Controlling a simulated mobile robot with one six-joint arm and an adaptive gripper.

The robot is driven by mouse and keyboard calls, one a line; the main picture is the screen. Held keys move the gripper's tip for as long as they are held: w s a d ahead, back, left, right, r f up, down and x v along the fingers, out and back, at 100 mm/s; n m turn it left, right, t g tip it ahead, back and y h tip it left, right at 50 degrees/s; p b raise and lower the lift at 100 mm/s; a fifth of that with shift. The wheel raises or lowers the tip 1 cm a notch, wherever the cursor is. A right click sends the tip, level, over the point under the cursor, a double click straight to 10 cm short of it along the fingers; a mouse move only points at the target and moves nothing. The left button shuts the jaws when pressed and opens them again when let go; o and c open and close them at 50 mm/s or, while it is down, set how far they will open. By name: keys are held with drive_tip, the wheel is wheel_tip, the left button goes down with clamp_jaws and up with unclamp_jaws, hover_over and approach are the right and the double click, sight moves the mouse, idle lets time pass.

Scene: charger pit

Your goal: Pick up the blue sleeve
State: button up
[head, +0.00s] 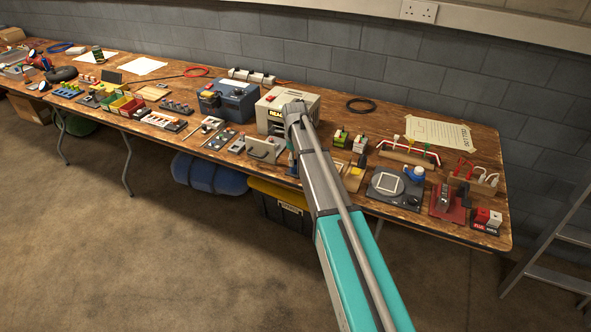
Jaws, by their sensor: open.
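I cannot pick out the blue sleeve with certainty. A small blue and white round piece (415,173) stands at the back right of a dark plate (383,194) that carries a white square frame, on the right part of the bench. A small patch of blue shows just left of my arm at the bench's front edge, too small to identify. My arm crosses the middle of the head view and reaches over the bench.
The long wooden bench (480,226) is crowded with small fixtures. A blue box (228,102) and a cream box (275,112) stand left of my arm. A ladder (567,235) leans at far right. The floor in front is clear.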

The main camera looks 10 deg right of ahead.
sight(295, 169)
drive_tip(key=shift+f+b, duration=1.75)
drive_tip(key=shift+f, duration=0.3)
drive_tip(key=shift+c, duration=0.3)
drive_tip(key=c, duration=0.4)
